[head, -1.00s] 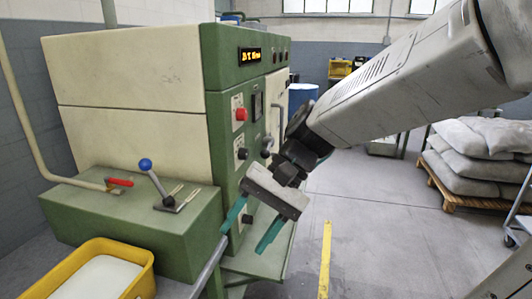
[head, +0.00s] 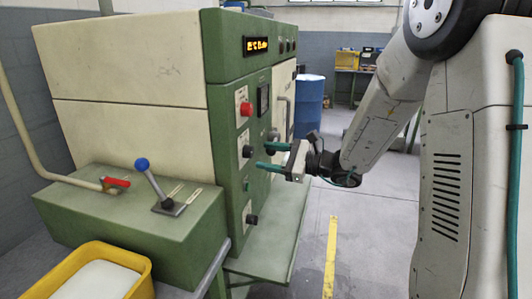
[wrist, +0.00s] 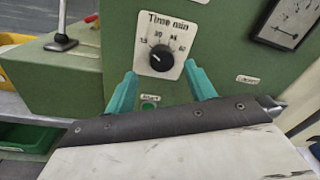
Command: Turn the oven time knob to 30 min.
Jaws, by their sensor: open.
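The black time knob (wrist: 160,60) sits on a white plate marked "Time min" on the green oven front, with numbers around its upper side. Its pointer is too small to read surely. In the head view it appears to be the upper black knob (head: 247,151), below the red button. My gripper (head: 268,157) is open and empty, its two teal fingers pointing at the panel near this knob. In the wrist view the fingers of my gripper (wrist: 160,69) stand either side of the knob, apart from it as far as I can tell.
A green button (wrist: 149,105) lies below the knob, and a gauge (wrist: 286,20) is at upper right. A lower black knob (head: 252,219), a red button (head: 246,108) and an orange display (head: 256,46) share the panel. A green shelf (head: 275,245) juts out below.

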